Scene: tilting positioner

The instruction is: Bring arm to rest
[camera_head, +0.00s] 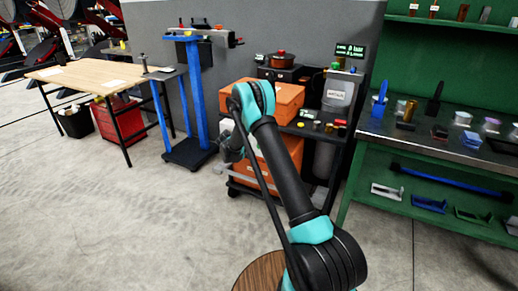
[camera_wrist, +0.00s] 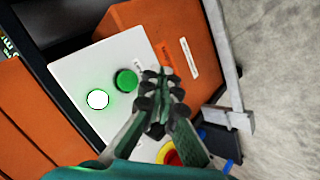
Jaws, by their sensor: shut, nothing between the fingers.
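My arm is raised and bent in the head view, reaching toward the orange positioner (camera_head: 288,101). In the wrist view my gripper (camera_wrist: 162,75) is shut and empty, its fingertips pointing at a pale control panel (camera_wrist: 75,70). The panel carries a green button (camera_wrist: 126,80) just left of the fingertips, a glowing white lamp with a green rim (camera_wrist: 97,99), and a red and yellow button (camera_wrist: 168,156) partly hidden behind the fingers. I cannot tell whether the fingertips touch the panel. In the head view my gripper is mostly hidden.
A blue stand (camera_head: 195,90) is left of the arm. A green workbench (camera_head: 440,147) with tools is at right. A round wooden top (camera_head: 255,273) is near my base. The left floor is open.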

